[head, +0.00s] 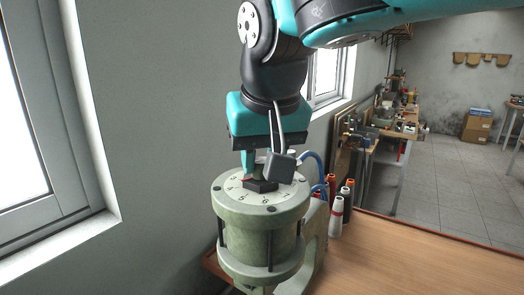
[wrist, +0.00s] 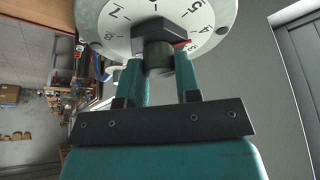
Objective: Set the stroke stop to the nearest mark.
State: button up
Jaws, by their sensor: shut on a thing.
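The pneumatic cylinder (head: 258,240) is pale green and stands upright at the wooden bench's left end. Its top carries a round numbered dial (head: 232,191), seen close in the wrist view (wrist: 115,25). In the head view my gripper (head: 257,170) partly hides the knob, so the exact pointer reading is unclear.
Several thread-like cones or bottles (head: 337,212) and blue hoses (head: 318,168) stand just right of the cylinder. A wall and window (head: 40,130) are close on the left. The bench top (head: 400,260) is clear at right.

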jog(key=shift+a+m+h+p, duration=0.1)
jog(key=shift+m+h+p, duration=0.3)
jog(key=shift+m, duration=0.8)
jog(key=o, duration=0.9)
jog(key=p+v, duration=0.6)
jog(key=v, duration=1.1)
jog(key=shift+s+a+r, duration=0.15)
